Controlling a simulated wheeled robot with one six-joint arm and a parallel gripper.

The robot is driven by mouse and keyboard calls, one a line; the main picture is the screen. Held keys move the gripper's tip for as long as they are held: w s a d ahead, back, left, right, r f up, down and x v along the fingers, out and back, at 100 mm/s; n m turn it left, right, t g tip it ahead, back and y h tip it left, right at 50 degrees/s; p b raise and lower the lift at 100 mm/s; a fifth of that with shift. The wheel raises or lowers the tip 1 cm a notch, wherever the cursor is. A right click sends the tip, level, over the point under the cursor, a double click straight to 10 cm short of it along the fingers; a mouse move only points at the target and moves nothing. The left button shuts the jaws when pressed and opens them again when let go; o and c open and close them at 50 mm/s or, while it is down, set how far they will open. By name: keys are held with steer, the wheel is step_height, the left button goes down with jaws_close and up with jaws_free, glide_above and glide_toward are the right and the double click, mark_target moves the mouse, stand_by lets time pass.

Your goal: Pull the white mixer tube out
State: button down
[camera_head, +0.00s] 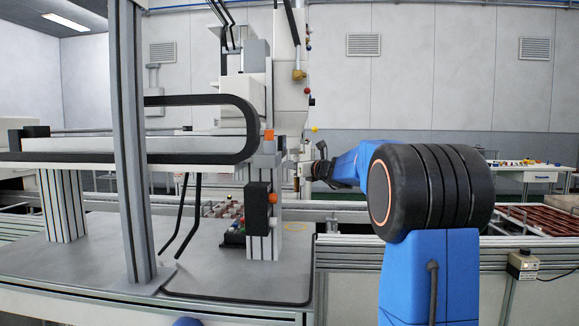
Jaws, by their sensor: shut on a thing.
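The dispensing head (291,105) is a tall white unit in the middle of the view, narrowing towards its lower end. The white mixer tube (294,157) is a small pale part below it, partly hidden by the gripper and too small to see clearly. My gripper (306,168) is at the end of my blue arm, just below the head and to its right. It is shut on the tube, though its fingers are dark and small here. I cannot tell whether the tube's upper end is still seated in the head.
A grey upright post (129,140) and a black cable chain (245,125) stand at left. A tray of small parts (233,222) sits on the grey table (90,255) below. A conveyor rail (330,206) runs behind. A switch box (523,265) is at right.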

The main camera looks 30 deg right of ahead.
steer(key=shift+s+d, duration=0.15)
steer(key=shift+d, duration=0.1)
steer(key=shift+s+d, duration=0.2)
steer(key=shift+d, duration=0.05)
steer(key=shift+s+d, duration=0.2)
steer(key=shift+d, duration=0.1)
steer(key=shift+s+d, duration=0.4)
steer(key=shift+d, duration=0.2)
steer(key=shift+s+d, duration=0.4)
steer(key=shift+d, duration=0.2)
steer(key=shift+s+d, duration=0.7)
steer(key=shift+d, duration=0.3)
stand_by(0.3)
